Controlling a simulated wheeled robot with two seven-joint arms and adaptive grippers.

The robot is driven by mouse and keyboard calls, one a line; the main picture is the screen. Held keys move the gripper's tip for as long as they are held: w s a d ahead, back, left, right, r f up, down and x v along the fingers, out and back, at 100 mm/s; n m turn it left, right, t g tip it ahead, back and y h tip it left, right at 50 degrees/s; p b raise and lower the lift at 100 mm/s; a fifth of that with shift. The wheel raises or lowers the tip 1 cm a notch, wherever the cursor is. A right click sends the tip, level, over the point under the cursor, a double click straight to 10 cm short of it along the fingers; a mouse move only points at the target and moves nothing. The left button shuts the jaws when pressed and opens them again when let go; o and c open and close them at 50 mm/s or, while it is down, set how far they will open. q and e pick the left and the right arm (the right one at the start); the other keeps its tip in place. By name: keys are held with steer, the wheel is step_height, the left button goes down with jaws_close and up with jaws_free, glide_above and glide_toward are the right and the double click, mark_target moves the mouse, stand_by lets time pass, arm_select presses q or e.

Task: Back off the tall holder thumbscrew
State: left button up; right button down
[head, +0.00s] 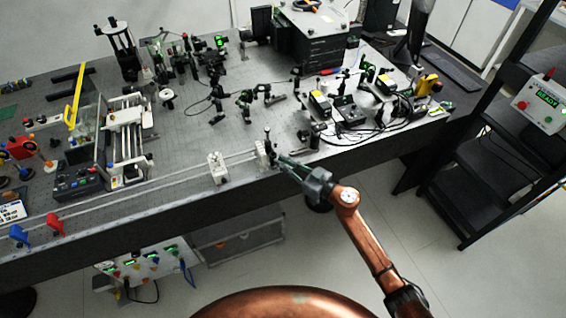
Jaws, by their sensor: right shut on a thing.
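My right gripper (283,160) reaches in from the lower right to the front edge of the bench. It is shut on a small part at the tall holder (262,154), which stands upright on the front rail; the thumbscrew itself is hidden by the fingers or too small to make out. A shorter white holder (217,168) stands on the same rail to the left, apart from the gripper. My left gripper is not in view.
The long rail (150,188) runs along the bench's front edge, with blue and red handles (54,224) at its left end. Optics posts and cables crowd the bench (200,135) behind the gripper. A black shelf rack (480,170) stands at the right. Open floor lies in front.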

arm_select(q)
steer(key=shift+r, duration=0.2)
arm_select(e)
steer(key=shift+n, duration=0.3)
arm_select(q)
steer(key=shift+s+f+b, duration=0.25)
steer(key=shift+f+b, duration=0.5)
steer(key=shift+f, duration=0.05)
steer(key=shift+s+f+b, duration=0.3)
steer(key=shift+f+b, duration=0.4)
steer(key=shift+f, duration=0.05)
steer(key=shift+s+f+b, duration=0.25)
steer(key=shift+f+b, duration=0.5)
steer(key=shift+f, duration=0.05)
arm_select(e)
steer(key=shift+f+n, duration=0.15)
steer(key=shift+n, duration=6.1)
steer(key=shift+f+n, duration=0.1)
steer(key=shift+n, duration=6.15)
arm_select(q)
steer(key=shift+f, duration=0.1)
arm_select(e)
steer(key=shift+s, duration=0.1)
steer(key=c, duration=2)
jaws_free()
steer(key=shift+r, duration=0.1)
